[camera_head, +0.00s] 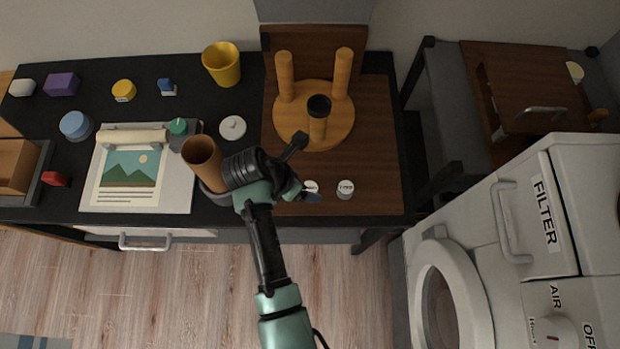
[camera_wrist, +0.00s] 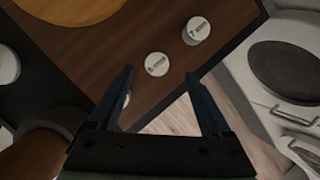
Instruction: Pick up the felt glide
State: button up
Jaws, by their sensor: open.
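No piece is clearly marked as the felt glide. Small round white-topped pieces with printed marks lie on the brown board: one (camera_head: 345,190) stands at the right, and another (camera_head: 311,186) is beside my gripper (camera_head: 308,169). The wrist view shows the right one (camera_wrist: 196,30), the middle one (camera_wrist: 157,64) and part of a third (camera_wrist: 126,100) behind my left finger. My gripper (camera_wrist: 159,73) is open and empty, its fingertips on either side of the middle piece in that picture. An upturned wooden stool (camera_head: 338,125) has a black cap (camera_head: 319,106) on its front leg.
A brown cup (camera_head: 203,157) stands close left of my gripper. A white disc (camera_head: 232,127), a yellow cup (camera_head: 222,65) and a picture sheet (camera_head: 128,178) lie farther left. A white appliance (camera_head: 500,240) stands right of the table. Bare board (camera_head: 375,150) lies right of the stool.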

aim_at(310, 187)
jog(key=shift+w+x, duration=0.2)
jog(key=shift+x, duration=2.45)
jog(key=shift+a, duration=0.2)
grip_shut()
